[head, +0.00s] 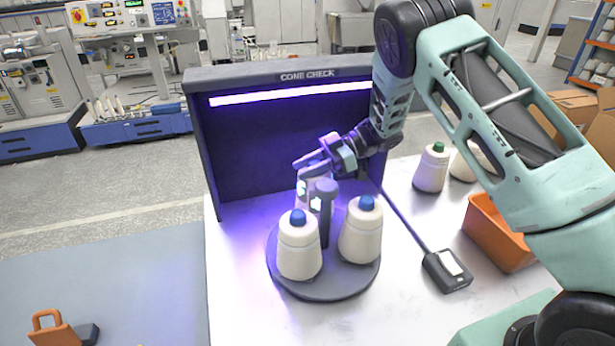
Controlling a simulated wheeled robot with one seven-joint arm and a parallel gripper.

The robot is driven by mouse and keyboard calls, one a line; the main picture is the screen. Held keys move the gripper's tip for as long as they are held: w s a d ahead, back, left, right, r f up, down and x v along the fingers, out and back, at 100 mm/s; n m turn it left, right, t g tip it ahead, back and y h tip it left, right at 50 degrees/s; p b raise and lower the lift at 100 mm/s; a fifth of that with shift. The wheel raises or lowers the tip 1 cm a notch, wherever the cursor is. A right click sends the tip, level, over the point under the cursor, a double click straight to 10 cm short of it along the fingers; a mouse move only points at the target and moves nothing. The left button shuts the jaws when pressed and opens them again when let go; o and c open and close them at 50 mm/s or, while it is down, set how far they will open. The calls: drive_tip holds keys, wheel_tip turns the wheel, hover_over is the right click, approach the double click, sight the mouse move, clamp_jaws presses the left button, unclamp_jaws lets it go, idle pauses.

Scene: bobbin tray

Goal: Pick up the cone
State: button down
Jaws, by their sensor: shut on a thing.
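A dark round turntable (325,289) stands on the white table. Two cream cones with blue tips, the front-left cone (299,249) and the right cone (361,232), stand upright on it. A grey post with a rounded top (326,200) rises from its middle. Behind the post is a rear cone (305,183), tinted purple by the lamp and partly hidden by the post and fingers. My gripper (308,164) reaches in from the right and is shut on the top of this rear cone. I cannot tell whether its base touches the turntable.
A dark booth marked CONE CHECK (260,160) with a bright lamp strip closes off the back. A green-tipped cone (432,168) stands at right, near an orange bin (494,240). A small cabled device (447,271) lies right of the turntable. The table's front left is clear.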

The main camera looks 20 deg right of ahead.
wheel_tip(320, 180, up, 26)
drive_tip(key=b, duration=0.4)
drive_tip(key=shift+f, duration=0.15)
wheel_tip(320, 180, up, 20)
drive_tip(key=p, duration=1.9)
